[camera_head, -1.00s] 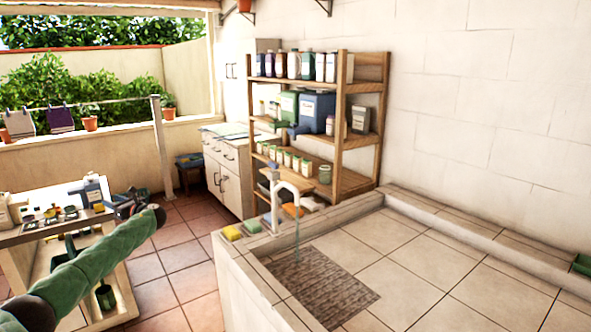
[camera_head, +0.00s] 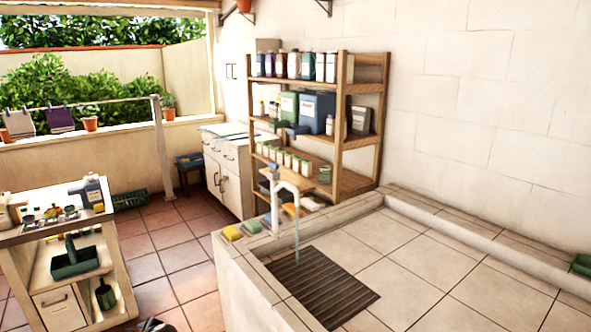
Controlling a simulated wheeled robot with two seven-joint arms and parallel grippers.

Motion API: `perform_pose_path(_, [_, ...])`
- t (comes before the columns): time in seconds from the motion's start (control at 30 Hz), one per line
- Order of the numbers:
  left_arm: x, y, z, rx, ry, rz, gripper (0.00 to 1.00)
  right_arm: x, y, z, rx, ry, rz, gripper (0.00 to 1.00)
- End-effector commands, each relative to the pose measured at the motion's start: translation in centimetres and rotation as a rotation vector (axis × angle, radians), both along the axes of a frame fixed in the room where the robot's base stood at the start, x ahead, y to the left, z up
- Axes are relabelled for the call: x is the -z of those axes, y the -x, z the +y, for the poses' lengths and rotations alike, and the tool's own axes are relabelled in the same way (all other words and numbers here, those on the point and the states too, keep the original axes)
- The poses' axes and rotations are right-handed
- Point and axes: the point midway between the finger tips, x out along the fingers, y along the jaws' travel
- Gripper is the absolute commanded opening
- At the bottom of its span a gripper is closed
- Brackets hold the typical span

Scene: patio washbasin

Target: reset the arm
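A small dark part of my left gripper (camera_head: 157,325) shows at the bottom edge of the head view, in front of the tiled floor and right of the white cart. The rest of the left arm is below the picture. The visible part is too little to tell whether it is open or shut. My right gripper is not in view.
The white cart (camera_head: 50,236) at the left carries bottles and small containers, with a green caddy (camera_head: 75,262) on its shelf. The tiled washbasin (camera_head: 420,262) has a tap (camera_head: 290,185), a dark ribbed panel (camera_head: 322,285) and sponges (camera_head: 232,233) on its ledge. Wooden shelves (camera_head: 343,120) stand behind.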

Motion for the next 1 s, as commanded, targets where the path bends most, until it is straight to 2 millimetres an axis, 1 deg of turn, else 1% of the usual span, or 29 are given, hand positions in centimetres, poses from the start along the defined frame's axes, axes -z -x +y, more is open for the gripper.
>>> perform_pose_path(0.03, [1.8, 2.0, -0.5, -0.012, 0.041, -0.005, 0.37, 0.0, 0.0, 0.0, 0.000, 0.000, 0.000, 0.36])
perform_pose_path(0.07, [2.7, 2.9, -0.7, -0.023, 0.065, -0.013, 0.37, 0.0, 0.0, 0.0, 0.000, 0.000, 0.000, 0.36])
perform_pose_path(0.1, [3.9, 4.3, -1.1, -0.036, 0.098, -0.023, 0.37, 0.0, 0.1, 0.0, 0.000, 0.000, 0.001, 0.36])
perform_pose_path(0.17, [5.5, 6.4, -1.6, -0.058, 0.149, -0.037, 0.37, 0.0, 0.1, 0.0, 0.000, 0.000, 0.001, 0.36])
perform_pose_path(0.2, [6.6, 7.8, -1.9, -0.075, 0.180, -0.046, 0.37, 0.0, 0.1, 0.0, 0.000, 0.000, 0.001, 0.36])
perform_pose_path(0.27, [8.0, 10.0, -2.3, -0.102, 0.228, -0.059, 0.37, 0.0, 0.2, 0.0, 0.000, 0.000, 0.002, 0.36])
perform_pose_path(0.4, [11.1, 15.1, -3.3, -0.169, 0.334, -0.089, 0.37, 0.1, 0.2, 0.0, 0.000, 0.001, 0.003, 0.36])
perform_pose_path(0.47, [12.2, 17.3, -3.7, -0.201, 0.378, -0.103, 0.37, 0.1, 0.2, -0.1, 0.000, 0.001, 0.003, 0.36])
perform_pose_path(0.5, [12.9, 18.8, -4.0, -0.223, 0.407, -0.111, 0.37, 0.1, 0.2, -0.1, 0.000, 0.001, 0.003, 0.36])
perform_pose_path(0.57, [13.9, 21.0, -4.3, -0.257, 0.449, -0.125, 0.37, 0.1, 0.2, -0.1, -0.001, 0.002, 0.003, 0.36])
perform_pose_path(0.6, [14.4, 22.5, -4.5, -0.282, 0.476, -0.133, 0.37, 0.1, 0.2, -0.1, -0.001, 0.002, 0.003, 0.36])
perform_pose_path(0.67, [15.2, 24.7, -4.8, -0.318, 0.515, -0.146, 0.37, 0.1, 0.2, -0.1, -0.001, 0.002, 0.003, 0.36])
perform_pose_path(0.73, [16.1, 27.4, -5.2, -0.363, 0.560, -0.161, 0.37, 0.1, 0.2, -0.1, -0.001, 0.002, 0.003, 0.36])
perform_pose_path(0.9, [17.5, 33.7, -5.9, -0.478, 0.660, -0.199, 0.37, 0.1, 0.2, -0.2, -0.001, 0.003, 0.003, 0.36])
perform_pose_path(0.97, [17.8, 36.0, -6.1, -0.522, 0.692, -0.212, 0.37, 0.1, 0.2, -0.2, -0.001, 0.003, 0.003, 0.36])
perform_pose_path(1.0, [18.0, 37.4, -6.2, -0.551, 0.712, -0.221, 0.37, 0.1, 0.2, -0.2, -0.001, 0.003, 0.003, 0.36])
